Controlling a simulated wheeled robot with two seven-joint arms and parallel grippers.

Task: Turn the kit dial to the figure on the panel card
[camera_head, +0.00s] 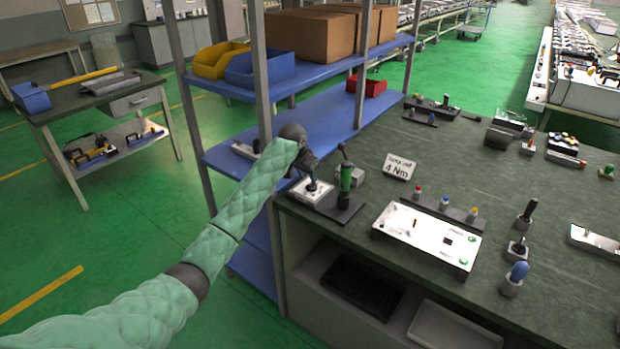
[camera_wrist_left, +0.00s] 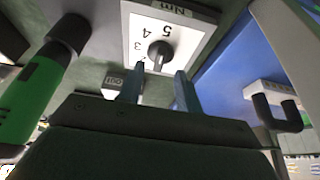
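The kit dial is a dark knob (camera_wrist_left: 160,53) on a white plate (camera_wrist_left: 196,38) with printed figures; 5 and 4 read clearly, others are partly covered. The plate also shows in the head view (camera_head: 301,193) at the bench's near left corner. The panel card (camera_head: 399,167) is white, stands behind and right of the plate, and reads "4 Nm". My left gripper (camera_wrist_left: 157,84) is open, its two fingers apart, with the knob showing between and just beyond the tips. I cannot tell whether they touch it, nor which figure the knob points at. My right gripper is not in view.
A green-handled tool (camera_head: 346,178) stands upright close beside the plate. A white panel box (camera_head: 427,238) with coloured pegs behind it lies further right. Blue shelving (camera_head: 320,128) with a dark post stands just left of the bench.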

